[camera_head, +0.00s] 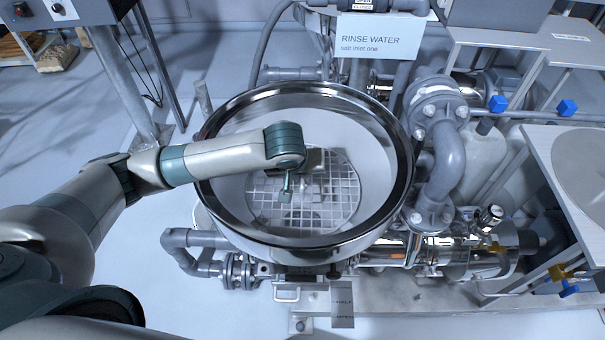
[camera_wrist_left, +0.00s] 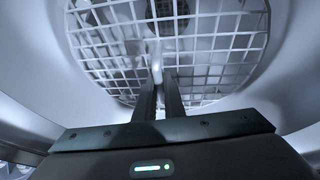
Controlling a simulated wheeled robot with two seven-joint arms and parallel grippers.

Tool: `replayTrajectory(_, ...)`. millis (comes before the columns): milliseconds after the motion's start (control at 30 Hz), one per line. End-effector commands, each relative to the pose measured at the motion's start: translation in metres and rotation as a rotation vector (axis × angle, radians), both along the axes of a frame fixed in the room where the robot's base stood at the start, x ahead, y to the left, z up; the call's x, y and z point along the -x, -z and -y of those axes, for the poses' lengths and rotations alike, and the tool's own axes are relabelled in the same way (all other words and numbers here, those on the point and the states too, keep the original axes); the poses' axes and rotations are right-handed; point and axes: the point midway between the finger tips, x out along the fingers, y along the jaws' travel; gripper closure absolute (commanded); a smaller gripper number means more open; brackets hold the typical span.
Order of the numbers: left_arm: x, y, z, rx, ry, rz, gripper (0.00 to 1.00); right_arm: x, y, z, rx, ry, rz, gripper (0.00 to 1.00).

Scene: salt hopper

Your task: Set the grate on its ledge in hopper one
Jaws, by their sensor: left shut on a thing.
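Hopper one (camera_head: 378,150) is a round, steel-rimmed bowl with a pale inside, in the middle of the head view. The round wire grate (camera_head: 335,207) is inside it, low down and roughly level; it also fills the top of the left wrist view (camera_wrist_left: 215,45). My left gripper (camera_head: 287,189) reaches into the hopper from above and is shut on the grate, at a pale upright piece near its middle (camera_wrist_left: 157,68). My forearm and hand hide part of the grate's upper left. I cannot tell whether its edge touches the ledge. My right gripper is out of view.
A rinse water sign (camera_head: 375,42) stands behind the hopper. Thick grey pipes (camera_head: 448,155) run close on its right, with a bench (camera_head: 570,150) beyond. A lower pipe (camera_head: 190,240) bends out at the left. The floor at left is mostly free.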

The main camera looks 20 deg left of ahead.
Motion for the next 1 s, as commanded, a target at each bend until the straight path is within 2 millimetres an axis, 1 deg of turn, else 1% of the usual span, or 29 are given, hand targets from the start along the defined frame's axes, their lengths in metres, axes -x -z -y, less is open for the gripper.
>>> replayTrajectory(400, -0.0005, 0.0059, 0.0003, 0.001, 0.000, 0.001, 1.00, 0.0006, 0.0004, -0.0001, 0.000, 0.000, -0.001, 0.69)
replayTrajectory(433, -0.0006, 0.0054, 0.0003, 0.001, 0.000, 0.001, 0.84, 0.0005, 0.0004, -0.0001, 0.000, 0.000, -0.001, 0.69)
replayTrajectory(500, -0.0006, 0.0055, 0.0003, 0.001, 0.000, 0.001, 0.69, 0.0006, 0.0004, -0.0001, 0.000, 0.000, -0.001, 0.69)
replayTrajectory(900, 0.0002, 0.0068, -0.0001, -0.001, 0.000, -0.001, 0.69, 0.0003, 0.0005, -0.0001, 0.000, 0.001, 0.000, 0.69)
replayTrajectory(1000, 0.0021, 0.0014, 0.0003, 0.001, 0.000, 0.000, 0.69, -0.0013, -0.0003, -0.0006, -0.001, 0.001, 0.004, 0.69)
